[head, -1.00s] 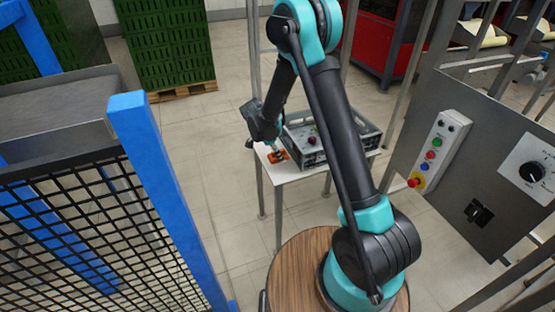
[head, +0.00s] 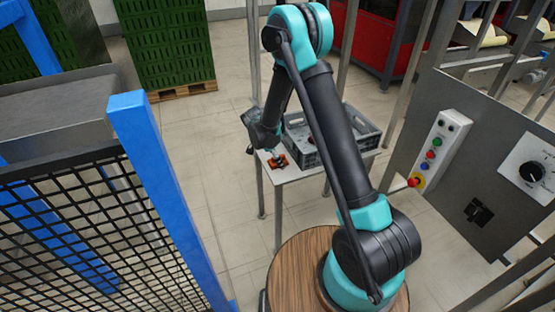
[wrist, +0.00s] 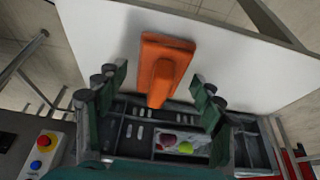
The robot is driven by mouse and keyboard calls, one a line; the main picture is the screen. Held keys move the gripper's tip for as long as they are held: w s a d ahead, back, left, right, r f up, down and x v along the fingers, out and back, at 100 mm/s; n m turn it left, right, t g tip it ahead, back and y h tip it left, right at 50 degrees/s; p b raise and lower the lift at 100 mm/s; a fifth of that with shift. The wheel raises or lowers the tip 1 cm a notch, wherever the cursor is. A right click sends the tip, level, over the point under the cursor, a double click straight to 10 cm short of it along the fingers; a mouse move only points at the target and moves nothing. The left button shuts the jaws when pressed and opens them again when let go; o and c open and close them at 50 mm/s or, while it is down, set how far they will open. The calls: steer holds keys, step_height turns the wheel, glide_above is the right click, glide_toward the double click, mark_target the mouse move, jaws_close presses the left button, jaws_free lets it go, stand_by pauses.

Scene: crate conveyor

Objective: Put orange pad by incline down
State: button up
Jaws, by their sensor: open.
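The orange pad (head: 278,161) lies on the small white table (head: 287,176), near its left end beside the grey crate. In the wrist view the orange pad (wrist: 164,70) is a flat plate with a raised bar along its middle, lying on the white tabletop (wrist: 100,50). My gripper (wrist: 160,85) is open, its fingers spread to the left and right of the pad and apart from it. In the head view my gripper (head: 275,156) hangs at the pad, with its fingertips too small to make out. The incline is not clearly identifiable.
A grey crate (head: 357,123) stands on the table, with a red and a green item (wrist: 165,142) inside. A control box (head: 435,150) is at the right. A blue post (head: 160,180) and black mesh fence (head: 100,240) stand at the left. Green crates (head: 170,45) are stacked behind.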

steer(key=v, duration=1.2)
steer(key=s+d+r+n+y, duration=0.1)
steer(key=s+d+r+n, duration=0.2)
steer(key=s+d, duration=0.35)
steer(key=s+d+r+n+y, duration=0.2)
steer(key=s+d+r+n, duration=0.2)
steer(key=d, duration=0.6)
steer(key=s+d+f+n+t, duration=0.1)
steer(key=s+d+n, duration=0.2)
steer(key=s, duration=0.4)
steer(key=s+d+f+n+t+y, duration=0.1)
steer(key=s+d+n, duration=0.2)
steer(key=s, duration=0.5)
steer(key=shift+d, duration=0.8)
steer(key=shift+o, duration=0.5)
